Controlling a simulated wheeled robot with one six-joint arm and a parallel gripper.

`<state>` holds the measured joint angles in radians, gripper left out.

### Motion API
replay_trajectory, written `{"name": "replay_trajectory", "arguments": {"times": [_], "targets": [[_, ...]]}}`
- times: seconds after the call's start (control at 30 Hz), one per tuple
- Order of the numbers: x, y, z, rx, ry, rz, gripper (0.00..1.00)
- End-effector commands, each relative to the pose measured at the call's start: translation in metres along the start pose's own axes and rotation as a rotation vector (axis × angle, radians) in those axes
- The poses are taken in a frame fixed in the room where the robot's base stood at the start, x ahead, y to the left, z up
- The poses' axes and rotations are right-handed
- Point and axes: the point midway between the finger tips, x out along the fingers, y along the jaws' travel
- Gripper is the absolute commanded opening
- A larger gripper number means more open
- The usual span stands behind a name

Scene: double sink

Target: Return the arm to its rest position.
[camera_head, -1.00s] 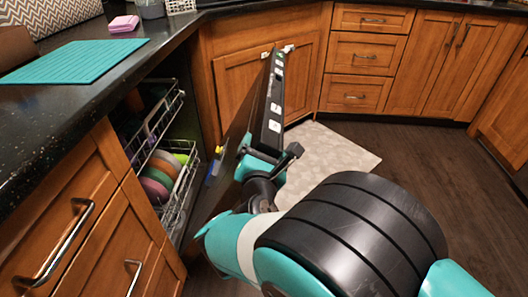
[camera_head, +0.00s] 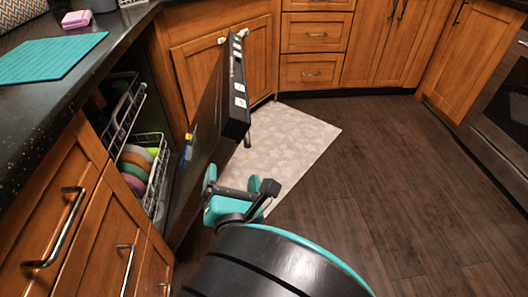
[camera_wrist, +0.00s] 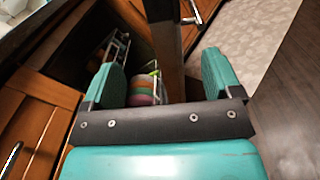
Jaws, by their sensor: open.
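My gripper (camera_head: 232,180) is in the lower middle of the head view, in front of the lower part of the open dishwasher door (camera_head: 236,88). Its two teal fingers are spread apart with nothing held between them. In the wrist view my gripper (camera_wrist: 162,82) shows both fingers wide apart, with the dark door edge (camera_wrist: 168,60) seen beyond the gap. I cannot tell from these views whether a finger touches the door. A large black and teal part of my arm fills the bottom of the head view.
Dishwasher racks (camera_head: 150,160) with colourful plates (camera_head: 134,170) stand left of the door. The black counter (camera_head: 60,98) with a teal mat (camera_head: 45,58) is at the left. A pale rug (camera_head: 285,140) lies beyond. Wooden floor (camera_head: 370,190) is clear at the right.

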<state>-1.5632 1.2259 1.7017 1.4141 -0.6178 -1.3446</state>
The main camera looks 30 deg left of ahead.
Motion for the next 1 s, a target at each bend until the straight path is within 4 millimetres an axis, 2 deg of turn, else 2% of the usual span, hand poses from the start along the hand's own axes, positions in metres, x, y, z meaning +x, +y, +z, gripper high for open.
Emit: {"name": "replay_trajectory", "arguments": {"times": [0.53, 0.63, 0.73, 0.77, 0.83, 0.93, 1.0], "targets": [[0.0, -0.007, 0.005, 0.001, -0.006, -0.012, 0.84], [0.007, -0.016, 0.015, 0.052, -0.006, -0.055, 0.84], [0.024, -0.046, 0.044, 0.208, -0.006, -0.187, 0.84], [0.029, -0.06, 0.057, 0.278, -0.008, -0.247, 0.84], [0.039, -0.1, 0.091, 0.487, -0.018, -0.416, 0.84], [0.032, -0.157, 0.136, 0.82, -0.046, -0.673, 0.84], [0.016, -0.189, 0.162, 1.044, -0.071, -0.838, 0.84]]}}
